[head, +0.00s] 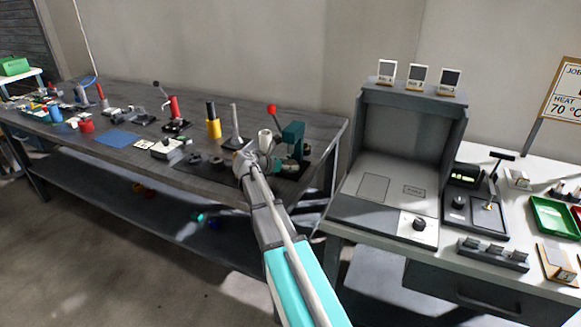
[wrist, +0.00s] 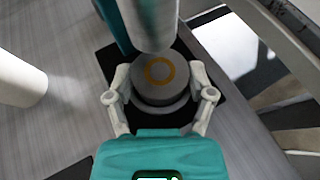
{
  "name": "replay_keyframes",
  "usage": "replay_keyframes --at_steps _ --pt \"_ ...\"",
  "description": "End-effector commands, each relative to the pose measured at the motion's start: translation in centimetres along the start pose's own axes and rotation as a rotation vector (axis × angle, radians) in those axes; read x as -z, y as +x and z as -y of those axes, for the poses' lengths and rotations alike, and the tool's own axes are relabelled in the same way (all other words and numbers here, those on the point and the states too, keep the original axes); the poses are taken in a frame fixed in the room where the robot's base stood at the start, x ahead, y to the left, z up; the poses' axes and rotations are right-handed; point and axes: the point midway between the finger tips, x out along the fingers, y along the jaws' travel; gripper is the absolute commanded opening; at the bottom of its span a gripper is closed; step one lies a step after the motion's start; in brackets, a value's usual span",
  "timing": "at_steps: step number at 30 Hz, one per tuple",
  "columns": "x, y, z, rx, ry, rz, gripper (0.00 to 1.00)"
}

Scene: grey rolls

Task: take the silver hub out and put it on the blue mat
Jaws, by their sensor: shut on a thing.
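The silver hub (wrist: 165,92) is a round grey body with an orange ring on its top face. It is over the black base (wrist: 112,68) of the green press (head: 293,138), below the press's metal ram (wrist: 152,22). My gripper (wrist: 160,78) is shut on the hub, one finger on each side. In the head view my gripper (head: 247,160) is at the press's left side and the hub cannot be made out. Whether the hub touches the base is unclear. The blue mat (head: 117,138) lies flat on the dark bench, well left of my gripper, and looks empty.
A white cylinder (wrist: 18,82) stands left of my gripper in the wrist view. Dark round pieces (head: 206,159), a yellow holder (head: 213,127) and a grey post (head: 235,125) stand between press and mat. A grey oven-like box (head: 400,165) is at the right.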

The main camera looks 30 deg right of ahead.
Motion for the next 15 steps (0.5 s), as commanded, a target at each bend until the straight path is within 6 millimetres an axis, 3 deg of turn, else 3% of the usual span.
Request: replay_keyframes --at_steps 15 --pt "-0.78 -0.31 0.01 0.000 0.000 0.000 0.09"
